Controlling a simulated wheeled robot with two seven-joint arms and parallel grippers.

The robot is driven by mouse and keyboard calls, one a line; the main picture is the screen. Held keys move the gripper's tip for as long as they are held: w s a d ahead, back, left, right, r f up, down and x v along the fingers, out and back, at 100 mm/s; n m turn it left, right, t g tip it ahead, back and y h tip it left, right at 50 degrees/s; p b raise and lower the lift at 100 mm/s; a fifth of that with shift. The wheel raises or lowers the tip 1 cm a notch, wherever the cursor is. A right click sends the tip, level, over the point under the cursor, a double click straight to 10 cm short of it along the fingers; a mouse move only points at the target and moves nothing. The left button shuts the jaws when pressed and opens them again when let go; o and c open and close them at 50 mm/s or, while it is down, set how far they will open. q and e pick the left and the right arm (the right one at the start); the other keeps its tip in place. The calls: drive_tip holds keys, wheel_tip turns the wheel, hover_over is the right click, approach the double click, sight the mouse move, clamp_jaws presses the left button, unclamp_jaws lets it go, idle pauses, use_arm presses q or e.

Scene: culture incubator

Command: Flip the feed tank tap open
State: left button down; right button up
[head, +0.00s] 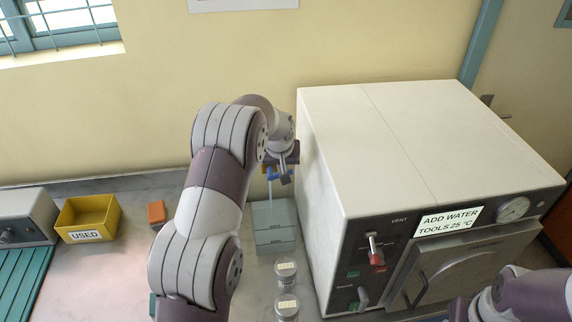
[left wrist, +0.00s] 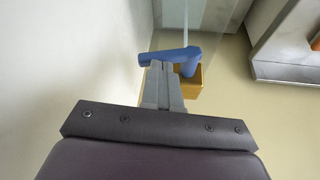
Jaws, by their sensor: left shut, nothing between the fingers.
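The blue tap (head: 285,176) sits at the left side of the white incubator, just under my left gripper (head: 287,160). In the left wrist view its blue lever (left wrist: 168,55) lies roughly crosswise, with its round hub at the right end over a yellow-brown part (left wrist: 193,82). My left gripper (left wrist: 163,70) is shut and empty, its fingertips right at the lever. I cannot tell whether they touch it. A pale thin tube (head: 270,190) runs down near the tap to a grey-green box (head: 273,222), partly behind my arm. My right gripper is out of view.
The white incubator (head: 400,140) stands close on the right, with a red-tipped vent lever (head: 374,248) on its front. Two small lidded jars (head: 286,272) stand on the bench. A yellow bin marked USED (head: 88,217) and an orange block (head: 156,212) are left of my arm.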

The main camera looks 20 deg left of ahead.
use_arm(q)
drive_tip(key=shift+s+a+f, duration=0.1)
drive_tip(key=shift+a, duration=0.05)
drive_tip(key=d+r, duration=0.7)
drive_tip(key=r, duration=0.3)
drive_tip(key=shift+b, duration=0.4)
drive_tip(key=shift+r, duration=0.1)
